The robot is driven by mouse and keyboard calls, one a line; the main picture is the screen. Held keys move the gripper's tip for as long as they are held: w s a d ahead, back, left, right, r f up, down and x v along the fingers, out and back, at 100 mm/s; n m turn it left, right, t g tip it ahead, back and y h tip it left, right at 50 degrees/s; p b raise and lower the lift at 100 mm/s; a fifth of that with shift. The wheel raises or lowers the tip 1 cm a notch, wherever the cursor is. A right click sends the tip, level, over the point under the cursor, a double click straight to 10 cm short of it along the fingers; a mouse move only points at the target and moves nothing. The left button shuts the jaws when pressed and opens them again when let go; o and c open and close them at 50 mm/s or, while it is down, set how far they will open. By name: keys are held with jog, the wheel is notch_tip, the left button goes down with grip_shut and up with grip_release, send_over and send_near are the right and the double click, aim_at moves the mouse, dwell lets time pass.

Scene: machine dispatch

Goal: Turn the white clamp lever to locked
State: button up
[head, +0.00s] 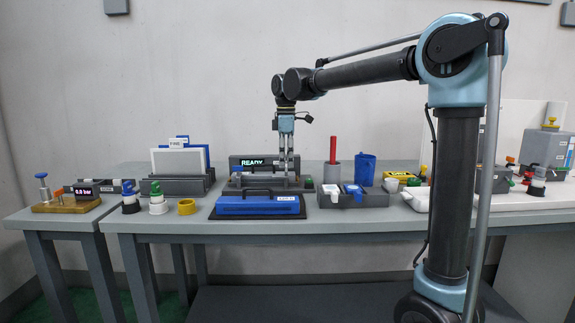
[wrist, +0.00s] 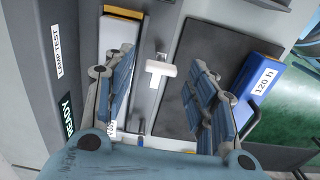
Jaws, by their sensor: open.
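A white T-shaped piece (wrist: 160,69), which looks like the clamp lever, lies between the fingers in the wrist view, on a grey machine base (wrist: 150,105). My gripper (wrist: 163,85) is open, one finger to each side of it; I see no contact. In the head view my gripper (head: 291,174) points straight down over the right part of the machine with the READY display (head: 252,162). The lever cannot be made out clearly there. Its locked or unlocked marking is not readable.
A blue case (head: 250,206) with a white label lies on a dark mat in front of the machine. A grey bin block (head: 345,200) and a grey cup with a red rod (head: 332,170) stand to the right. A grey rack (head: 178,186) stands to the left.

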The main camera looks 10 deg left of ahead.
jog(key=shift+f, duration=0.8)
jog(key=c, duration=1.1)
